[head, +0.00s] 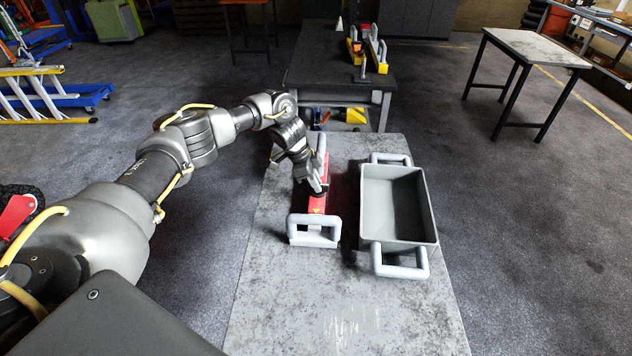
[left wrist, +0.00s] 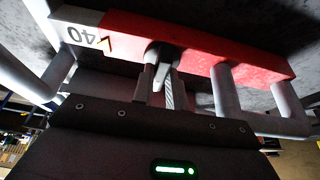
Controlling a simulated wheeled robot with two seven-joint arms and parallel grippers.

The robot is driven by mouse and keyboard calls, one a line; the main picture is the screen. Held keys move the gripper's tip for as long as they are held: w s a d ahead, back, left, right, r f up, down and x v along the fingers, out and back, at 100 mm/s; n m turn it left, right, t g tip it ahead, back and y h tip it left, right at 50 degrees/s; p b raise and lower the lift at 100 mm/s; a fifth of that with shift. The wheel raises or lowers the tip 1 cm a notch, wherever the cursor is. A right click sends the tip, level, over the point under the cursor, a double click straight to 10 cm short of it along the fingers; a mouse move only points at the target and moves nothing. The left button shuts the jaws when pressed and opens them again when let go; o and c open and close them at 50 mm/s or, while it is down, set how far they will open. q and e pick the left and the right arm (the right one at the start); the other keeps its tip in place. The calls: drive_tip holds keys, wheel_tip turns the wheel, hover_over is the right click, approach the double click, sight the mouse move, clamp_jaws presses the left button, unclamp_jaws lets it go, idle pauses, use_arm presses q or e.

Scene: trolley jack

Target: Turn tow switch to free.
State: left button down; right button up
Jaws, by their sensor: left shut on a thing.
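A red jack-like unit (head: 316,205) with light grey handles (head: 313,222) lies on the mottled grey table. Its red and white body (left wrist: 205,50) fills the top of the left wrist view, with upside-down markings. My left gripper (head: 317,188) reaches down onto the middle of the red body. In the left wrist view its fingers (left wrist: 164,82) are close together, shut on a small dark part at the body's edge, which I take for the tow switch (left wrist: 163,52). The fingers hide most of that part, so its setting cannot be read. My right gripper is not in view.
A grey open bin (head: 398,205) with handles stands right of the red unit on the same table (head: 340,310). The table's front is clear. A dark bench (head: 310,65) with yellow and grey items stands behind. Another table (head: 535,48) is far right.

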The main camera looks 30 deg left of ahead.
use_arm(q)
drive_tip(key=shift+w+f+m+b, duration=0.1)
drive_tip(key=shift+f+m+b, duration=0.1)
drive_tip(key=shift+m+b, duration=0.5)
drive_tip(key=m+g+b, duration=0.1)
drive_tip(key=m+b, duration=0.1)
drive_tip(key=b, duration=0.2)
drive_tip(key=shift+w+m+b, duration=0.15)
drive_tip(key=shift+m+b, duration=0.15)
drive_tip(key=shift+b, duration=0.1)
drive_tip(key=shift+r+m+g+b, duration=0.15)
drive_tip(key=shift+m+g+b, duration=0.55)
drive_tip(key=shift+m, duration=0.3)
drive_tip(key=shift+r+m, duration=0.1)
drive_tip(key=shift+m, duration=0.5)
drive_tip(key=shift+m+g, duration=0.5)
drive_tip(key=shift+m, duration=1)
drive_tip(key=shift+g, duration=0.3)
